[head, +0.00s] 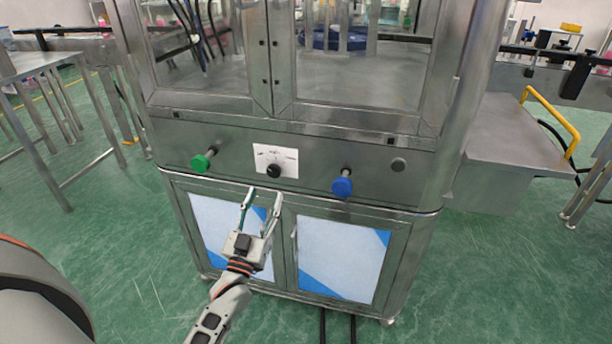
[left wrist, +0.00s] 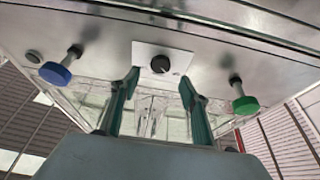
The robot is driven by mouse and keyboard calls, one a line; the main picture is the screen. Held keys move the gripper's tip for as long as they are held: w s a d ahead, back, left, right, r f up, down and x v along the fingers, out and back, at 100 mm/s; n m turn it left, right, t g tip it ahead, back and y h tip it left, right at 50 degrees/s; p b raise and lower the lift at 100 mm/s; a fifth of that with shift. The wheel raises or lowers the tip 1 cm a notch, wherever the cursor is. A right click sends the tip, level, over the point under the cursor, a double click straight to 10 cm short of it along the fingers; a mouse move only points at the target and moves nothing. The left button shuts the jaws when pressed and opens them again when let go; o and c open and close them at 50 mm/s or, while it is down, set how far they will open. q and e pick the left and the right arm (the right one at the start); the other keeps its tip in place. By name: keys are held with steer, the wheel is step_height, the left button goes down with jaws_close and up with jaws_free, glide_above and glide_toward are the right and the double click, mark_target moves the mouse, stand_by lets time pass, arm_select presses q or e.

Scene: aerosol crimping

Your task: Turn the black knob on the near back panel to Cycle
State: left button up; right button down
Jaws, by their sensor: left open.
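The black knob (head: 274,170) sits on a white label plate (head: 285,154) on the steel panel of the machine, between a green knob and a blue knob. Its lettering is too small to read. My left gripper (head: 263,198) is open and empty, just below and in front of the black knob, with its fingers pointing up toward the panel. In the left wrist view the black knob (left wrist: 160,64) shows above and between the two open fingertips (left wrist: 158,80), apart from them. My right gripper is not in view.
The green knob (head: 201,162) and blue knob (head: 342,186) stick out on stems either side. A small grey button (head: 398,164) is at the right. Cabinet doors (head: 340,258) lie below.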

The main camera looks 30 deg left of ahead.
mark_target(273, 173)
arm_select(q)
steer(key=shift+x, duration=4)
steer(key=shift+r, duration=0.1)
steer(key=c, duration=1.1)
